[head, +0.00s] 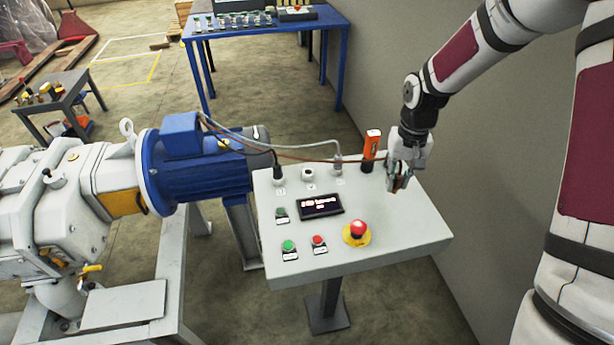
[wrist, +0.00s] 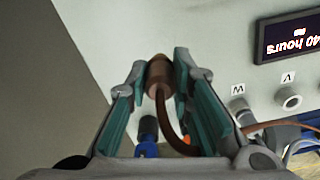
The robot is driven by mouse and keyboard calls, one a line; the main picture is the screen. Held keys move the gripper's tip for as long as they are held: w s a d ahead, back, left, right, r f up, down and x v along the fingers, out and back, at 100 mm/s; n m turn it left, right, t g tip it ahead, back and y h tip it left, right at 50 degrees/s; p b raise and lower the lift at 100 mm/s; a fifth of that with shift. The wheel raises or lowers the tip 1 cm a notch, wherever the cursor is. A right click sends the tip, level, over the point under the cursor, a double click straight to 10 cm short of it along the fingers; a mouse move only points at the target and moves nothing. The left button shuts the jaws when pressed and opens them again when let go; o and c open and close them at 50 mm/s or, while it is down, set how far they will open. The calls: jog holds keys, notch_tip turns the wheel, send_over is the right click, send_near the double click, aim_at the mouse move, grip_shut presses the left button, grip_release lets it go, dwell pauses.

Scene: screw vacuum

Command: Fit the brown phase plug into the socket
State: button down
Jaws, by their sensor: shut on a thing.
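The brown phase plug (wrist: 159,74) is pinched between the teal-lined fingers of my gripper (wrist: 160,78) in the wrist view, with its brown cable curving down and right. In the head view my gripper (head: 398,182) is over the right back part of the control panel (head: 400,235), and the plug is hard to make out there. The middle socket (head: 308,174) is a light ring with no plug in it; the wrist view shows it beside the letter V (wrist: 289,99). A black plug (head: 278,171) sits in the left socket and a grey plug (head: 338,163) in the right one.
An orange and black tool (head: 372,148) stands upright at the panel's back edge, close left of my gripper. Cables run from the blue motor (head: 200,165) to the panel. A red stop button (head: 357,230) and a display (head: 321,205) are in front. A wall lies right.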

jog(key=shift+s+r+p, duration=0.45)
jog(key=shift+s+r, duration=0.15)
jog(key=shift+r, duration=0.05)
jog(key=shift+w+f, duration=0.15)
jog(key=shift+f, duration=0.1)
